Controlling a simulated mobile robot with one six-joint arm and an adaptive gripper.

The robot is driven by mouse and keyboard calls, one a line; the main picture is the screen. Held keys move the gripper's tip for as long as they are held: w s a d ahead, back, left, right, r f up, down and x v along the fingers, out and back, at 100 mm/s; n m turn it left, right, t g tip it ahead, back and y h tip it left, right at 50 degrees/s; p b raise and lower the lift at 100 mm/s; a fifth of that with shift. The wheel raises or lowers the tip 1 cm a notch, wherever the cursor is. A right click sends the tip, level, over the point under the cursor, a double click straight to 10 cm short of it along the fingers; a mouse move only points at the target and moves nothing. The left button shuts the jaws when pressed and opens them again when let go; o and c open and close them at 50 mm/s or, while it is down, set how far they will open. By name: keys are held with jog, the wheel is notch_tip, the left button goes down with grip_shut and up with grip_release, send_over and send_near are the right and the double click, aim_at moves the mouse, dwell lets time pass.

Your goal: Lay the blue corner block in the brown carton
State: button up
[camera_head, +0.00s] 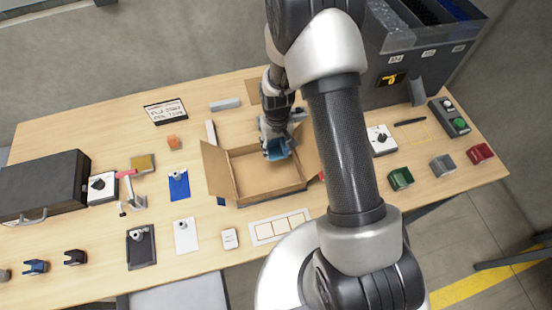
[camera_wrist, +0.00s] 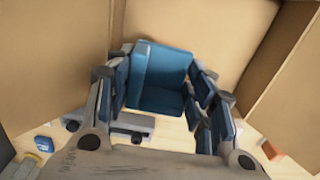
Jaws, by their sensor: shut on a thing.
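A blue corner block (camera_head: 281,148) is held in my gripper (camera_head: 274,145) over the back part of the open brown carton (camera_head: 216,172). In the wrist view the blue block (camera_wrist: 160,75) sits between the two fingers of my gripper (camera_wrist: 162,88), which are shut on its sides. The block's L-shaped faces show there. The carton's walls and flaps (camera_wrist: 75,50) surround the top and sides of that view. The carton's floor looks empty in the head view. I cannot tell exactly how high the block is above it.
The carton's flaps stand outward. A dark bin unit (camera_head: 415,60) stands behind.

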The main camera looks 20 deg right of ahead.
aim_at(277, 163)
notch_tip(277, 163, down, 8)
jog(key=shift+w+r+b, duration=0.1)
jog(key=shift+r+b, duration=0.15)
jog(key=shift+b, duration=0.3)
jog(key=shift+r, duration=0.1)
jog(key=o, duration=0.4)
jog(key=shift+f, duration=0.25)
jog(key=shift+o, duration=1)
jog(key=shift+r, duration=0.1)
